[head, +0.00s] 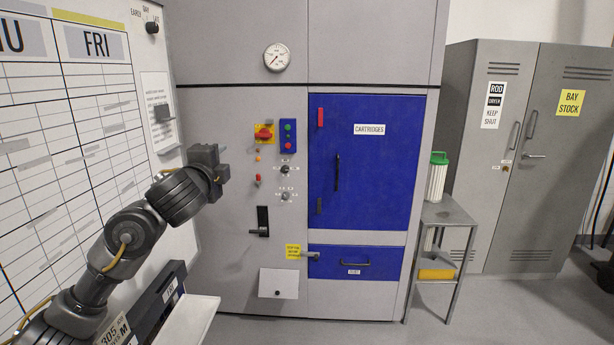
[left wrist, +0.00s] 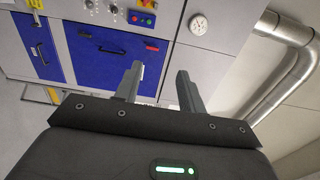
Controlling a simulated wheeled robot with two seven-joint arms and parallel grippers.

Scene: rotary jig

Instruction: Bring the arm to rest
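My left arm comes in from the left in the head view, and its gripper (head: 218,164) is held up in front of the grey machine cabinet (head: 225,245). In the left wrist view the two fingers of the left gripper (left wrist: 159,70) stand apart with nothing between them. The gripper is open and appears clear of the cabinet. My right gripper is in neither view.
The cabinet has a control panel with a red switch (head: 264,133), a blue cartridges door (head: 375,190) and a drawer (head: 350,263). A planner board (head: 70,150) stands close on the left. A side table (head: 448,213) and lockers (head: 545,200) are right.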

